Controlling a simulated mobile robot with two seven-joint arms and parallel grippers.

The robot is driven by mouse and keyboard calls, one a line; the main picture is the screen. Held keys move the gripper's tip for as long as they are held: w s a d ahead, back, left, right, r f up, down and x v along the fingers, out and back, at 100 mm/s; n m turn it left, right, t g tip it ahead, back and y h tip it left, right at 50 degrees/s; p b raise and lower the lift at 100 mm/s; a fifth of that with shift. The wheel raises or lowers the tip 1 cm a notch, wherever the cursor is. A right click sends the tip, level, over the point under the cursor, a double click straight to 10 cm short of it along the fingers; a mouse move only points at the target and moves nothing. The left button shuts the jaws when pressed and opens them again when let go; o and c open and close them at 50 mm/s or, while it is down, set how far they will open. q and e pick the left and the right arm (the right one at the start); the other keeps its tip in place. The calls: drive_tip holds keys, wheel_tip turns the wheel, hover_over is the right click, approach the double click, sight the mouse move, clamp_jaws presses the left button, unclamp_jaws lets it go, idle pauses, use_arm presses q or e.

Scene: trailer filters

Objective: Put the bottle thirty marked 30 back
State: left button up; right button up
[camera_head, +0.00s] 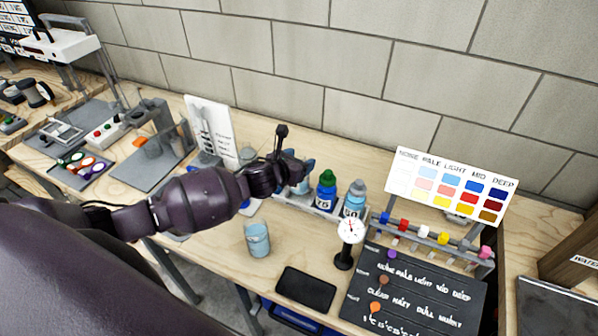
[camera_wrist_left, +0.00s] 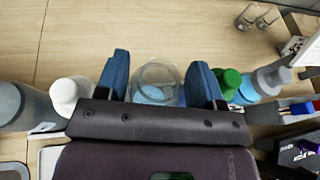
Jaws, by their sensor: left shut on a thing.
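My left gripper (camera_head: 298,182) is at the row of bottles near the back of the bench. In the left wrist view its two blue fingers (camera_wrist_left: 160,85) are shut on a clear round vessel (camera_wrist_left: 157,74) with light blue in it. In the head view the gripper mostly hides this vessel, and no number on it can be read, so I cannot tell whether it is bottle thirty. To its right stand a blue bottle with a green cap (camera_head: 326,192) and a light blue bottle with a grey cap (camera_head: 354,198). My right gripper is not in view.
A beaker of pale blue liquid (camera_head: 257,239) stands in front of the row. A dial gauge (camera_head: 350,232), black pad (camera_head: 305,289), chalkboard (camera_head: 415,300) and colour chart (camera_head: 452,187) are to the right. A white-capped bottle (camera_wrist_left: 68,94) is close left of the fingers.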

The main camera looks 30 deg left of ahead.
use_arm(q)
drive_tip(key=shift+f, duration=2)
drive_tip(key=shift+f+b, duration=0.15)
drive_tip(key=shift+b, duration=0.25)
drive_tip(key=o, duration=1.6)
drive_tip(key=shift+c, duration=0.2)
drive_tip(key=shift+s+r, duration=0.15)
drive_tip(key=shift+r, duration=0.05)
drive_tip(key=v, duration=1.1)
drive_tip(key=shift+s, duration=0.35)
drive_tip(key=shift+s+r, duration=0.1)
